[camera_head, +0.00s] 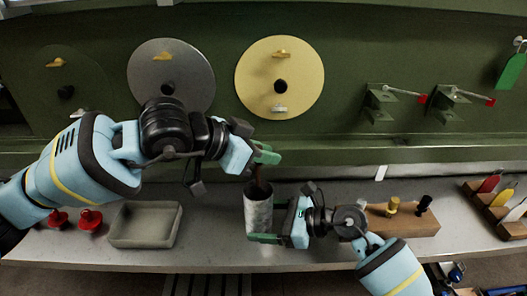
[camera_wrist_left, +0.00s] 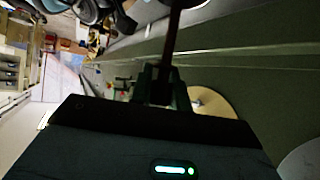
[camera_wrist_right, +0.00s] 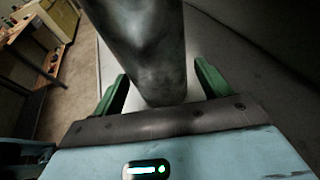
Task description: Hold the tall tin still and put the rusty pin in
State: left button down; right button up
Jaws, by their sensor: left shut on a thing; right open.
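The tall tin (camera_head: 258,213), a grey metal cylinder, stands upright on the bench in the middle of the head view. My right gripper (camera_head: 272,222) comes to it from the right, open, with its green fingers on either side of the tin; the tin (camera_wrist_right: 147,45) also shows between the fingers in the right wrist view. My left gripper (camera_head: 264,155) is above the tin, shut on the rusty pin (camera_head: 259,175). The dark brown pin (camera_wrist_left: 173,35) sticks out of the fingers in the left wrist view. In the head view its lower end is at the tin's mouth; how deep it reaches is hidden.
A grey tray (camera_head: 145,243) and red knobs (camera_head: 90,219) are on the left of the bench. A wooden block (camera_head: 400,218) with a yellow and a black pin is right of my right gripper. A green wall with discs (camera_head: 250,80) and brackets stands behind.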

jog(key=shift+w+a+f, duration=0.1)
jog(key=shift+a, duration=0.2)
jog(key=c, duration=0.7)
jog(key=shift+c, duration=0.2)
